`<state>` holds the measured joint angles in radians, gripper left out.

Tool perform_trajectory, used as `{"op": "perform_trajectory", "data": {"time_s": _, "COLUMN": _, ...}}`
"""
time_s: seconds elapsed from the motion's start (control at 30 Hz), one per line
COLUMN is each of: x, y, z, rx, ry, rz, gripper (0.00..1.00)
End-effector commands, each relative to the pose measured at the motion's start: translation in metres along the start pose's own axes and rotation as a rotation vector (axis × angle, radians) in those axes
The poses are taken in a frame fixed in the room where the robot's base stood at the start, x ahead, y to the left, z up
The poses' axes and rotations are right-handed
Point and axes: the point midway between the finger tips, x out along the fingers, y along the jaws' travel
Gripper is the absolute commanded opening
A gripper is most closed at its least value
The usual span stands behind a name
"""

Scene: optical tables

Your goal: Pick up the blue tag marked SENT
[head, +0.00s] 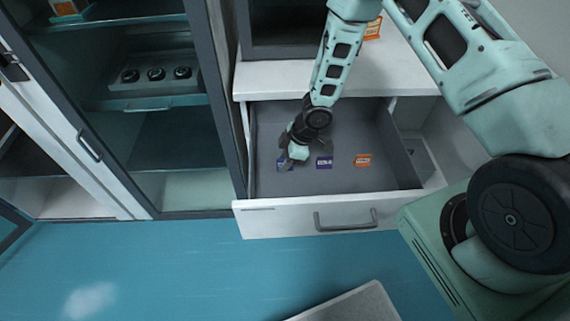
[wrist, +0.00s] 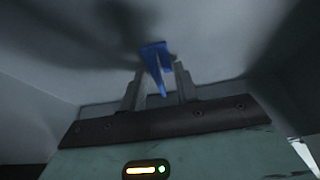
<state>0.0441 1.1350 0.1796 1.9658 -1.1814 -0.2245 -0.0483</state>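The blue tag (head: 284,164) lies at the left of the open drawer's floor, partly covered by my gripper (head: 297,150). Its lettering cannot be read. In the wrist view a blue piece (wrist: 155,55) shows just beyond and between the two finger tips. My gripper (wrist: 160,80) has its fingers apart, with a gap on either side of part of the blue piece. Whether a finger touches it cannot be told. My gripper points down into the drawer.
A purple-blue tag (head: 324,162) and an orange tag (head: 362,160) lie to the right on the grey drawer floor. The drawer front (head: 290,222) and side walls surround my gripper. A cabinet (head: 165,140) with dark round parts stands at left.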

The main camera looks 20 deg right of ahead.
Motion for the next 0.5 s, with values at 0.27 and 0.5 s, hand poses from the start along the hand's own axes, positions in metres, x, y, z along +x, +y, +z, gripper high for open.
{"op": "perform_trajectory", "data": {"time_s": 0.27, "x": -0.0004, "y": 0.0, "z": 0.0, "rx": 0.0, "ry": 0.0, "rz": 0.0, "gripper": 0.05}}
{"op": "perform_trajectory", "data": {"time_s": 0.5, "x": -0.0015, "y": 0.0001, "z": -0.0004, "rx": 0.0, "ry": 0.0, "rz": 0.0, "gripper": 0.05}}
